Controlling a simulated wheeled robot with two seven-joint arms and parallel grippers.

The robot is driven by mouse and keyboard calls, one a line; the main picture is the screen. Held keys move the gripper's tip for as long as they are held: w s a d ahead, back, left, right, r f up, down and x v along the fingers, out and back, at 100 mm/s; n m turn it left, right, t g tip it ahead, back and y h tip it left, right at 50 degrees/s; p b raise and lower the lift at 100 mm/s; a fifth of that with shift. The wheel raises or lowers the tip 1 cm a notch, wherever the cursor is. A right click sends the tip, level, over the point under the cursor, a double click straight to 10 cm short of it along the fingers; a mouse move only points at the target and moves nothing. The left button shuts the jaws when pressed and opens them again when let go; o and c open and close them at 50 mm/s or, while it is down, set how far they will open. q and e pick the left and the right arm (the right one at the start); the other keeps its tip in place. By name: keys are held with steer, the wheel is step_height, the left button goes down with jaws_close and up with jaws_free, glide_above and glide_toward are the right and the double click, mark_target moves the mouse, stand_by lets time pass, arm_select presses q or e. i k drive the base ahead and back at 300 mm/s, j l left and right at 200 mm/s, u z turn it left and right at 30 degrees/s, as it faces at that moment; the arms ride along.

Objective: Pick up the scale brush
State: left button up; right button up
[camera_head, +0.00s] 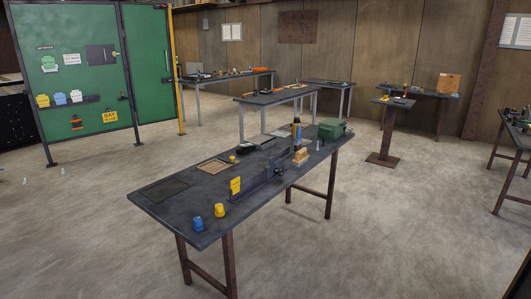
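Neither of my grippers is in the head view. I cannot pick out the scale brush with certainty. On the nearest dark table (190,222), a small tan block-like thing (301,157) lies near the right end. A dark long-handled thing (250,147) lies near the table's far edge. Either is too small to identify surely as a brush. Other tables farther back hold small things that I cannot tell apart.
A green panel (80,70) stands at left. The concrete floor (80,240) at front left is clear.

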mark_target(299, 160)
steer(key=i+l+z, duration=0.15)
steer(key=i+z, duration=0.2)
steer(key=i, duration=0.2)
steer(key=i+z, duration=0.35)
steer(key=i, duration=0.25)
steer(key=i+j+z, duration=0.1)
steer(key=i+z, duration=0.25)
steer(key=i, duration=0.2)
